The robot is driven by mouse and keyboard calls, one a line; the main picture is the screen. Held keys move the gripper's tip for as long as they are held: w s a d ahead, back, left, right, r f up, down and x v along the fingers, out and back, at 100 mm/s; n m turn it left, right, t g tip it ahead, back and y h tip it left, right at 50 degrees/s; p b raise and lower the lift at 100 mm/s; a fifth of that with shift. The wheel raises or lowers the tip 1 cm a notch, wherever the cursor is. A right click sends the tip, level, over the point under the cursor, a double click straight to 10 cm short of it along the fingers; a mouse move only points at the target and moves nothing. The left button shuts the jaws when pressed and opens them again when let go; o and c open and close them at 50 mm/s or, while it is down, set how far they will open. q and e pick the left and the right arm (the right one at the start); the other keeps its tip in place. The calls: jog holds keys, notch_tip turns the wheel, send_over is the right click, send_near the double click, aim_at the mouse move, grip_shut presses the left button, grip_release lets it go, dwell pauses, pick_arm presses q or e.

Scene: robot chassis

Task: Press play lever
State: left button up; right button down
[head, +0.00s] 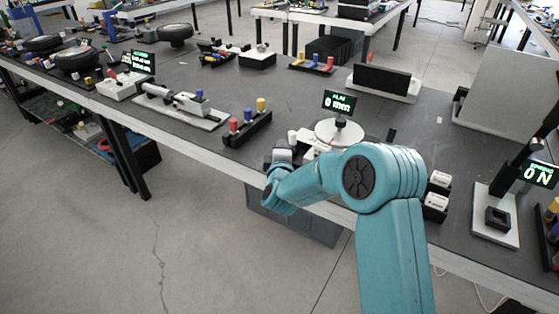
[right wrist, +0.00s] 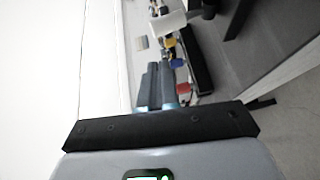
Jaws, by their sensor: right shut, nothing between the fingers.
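A small display (head: 339,102), its text hard to read, stands over a round white plate (head: 338,132) near the front edge of the bench. A white block (head: 309,143) sits just left of the plate, partly behind my right arm. I cannot tell which part is the play lever. My right gripper (head: 278,157) is at the bench's front edge, left of that block; the head view does not show whether it touches anything. In the right wrist view its two dark fingers (right wrist: 161,84) lie side by side, shut and empty. My left gripper is not in view.
A black rack (head: 247,130) with red, blue and yellow pegs stands left of my right gripper; coloured pegs also show in the right wrist view (right wrist: 183,89). White switches (head: 437,190) and a force gauge stand (head: 495,214) are at the right. A grey box (head: 300,222) is under the bench.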

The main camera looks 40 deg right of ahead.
jog(key=v, duration=0.6)
jog(key=shift+r, duration=0.25)
dwell(0.5)
